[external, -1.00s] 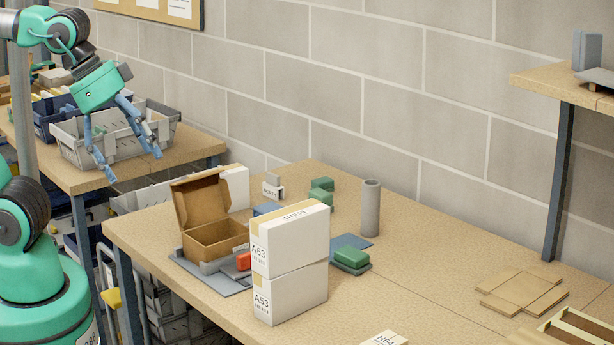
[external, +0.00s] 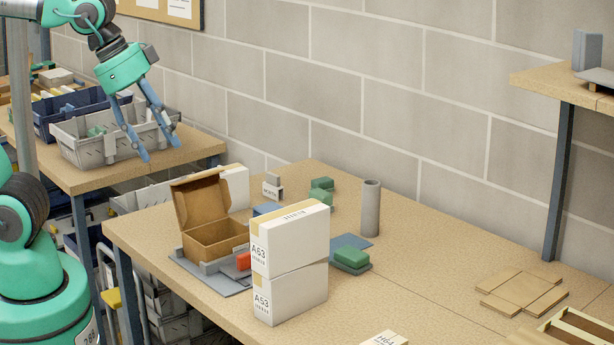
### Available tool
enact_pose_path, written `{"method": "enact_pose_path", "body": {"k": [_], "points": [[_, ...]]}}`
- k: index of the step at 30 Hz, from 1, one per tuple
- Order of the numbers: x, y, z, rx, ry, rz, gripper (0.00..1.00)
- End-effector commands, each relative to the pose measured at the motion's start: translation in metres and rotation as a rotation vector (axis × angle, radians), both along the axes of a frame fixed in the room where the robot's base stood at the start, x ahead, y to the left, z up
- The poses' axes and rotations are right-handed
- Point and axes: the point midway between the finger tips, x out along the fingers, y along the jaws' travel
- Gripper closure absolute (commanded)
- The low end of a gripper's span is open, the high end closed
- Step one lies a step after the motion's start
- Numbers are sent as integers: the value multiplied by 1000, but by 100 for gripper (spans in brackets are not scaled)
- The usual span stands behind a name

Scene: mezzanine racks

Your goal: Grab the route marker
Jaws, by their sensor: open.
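A small grey upright block with a white lettered label (external: 272,187), which looks like the route marker, stands near the back of the front table, to the right of the open cardboard box (external: 215,240). Its lettering is too small to read surely. My gripper (external: 158,145) is open and empty, its blue fingers pointing down in front of the grey bin on the back table. It is well to the left of the marker and apparently higher.
Two stacked white A53 boxes (external: 290,265) stand in front of the marker area. Green blocks (external: 321,187) and a grey cylinder (external: 370,208) stand to its right. A white box (external: 236,187) is to its left. A grey bin (external: 105,138) sits on the back table.

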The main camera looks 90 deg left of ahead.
Motion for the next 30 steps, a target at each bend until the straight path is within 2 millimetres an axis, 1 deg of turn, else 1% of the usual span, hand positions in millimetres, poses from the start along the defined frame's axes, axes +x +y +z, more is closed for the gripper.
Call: {"method": "enact_pose_path", "body": {"k": [1, 6, 11, 15, 23, 30], "points": [[11, 7, 6, 10, 12, -3, 48], [44, 33, 22, 47, 43, -34, 48], [75, 61, 32, 79, 75, -64, 48], [101, 88, 38, 104, 103, -93, 48], [147, 147, 42, 141, 156, -146, 48], [183, 208, 38, 166, 204, -198, 48]]}}
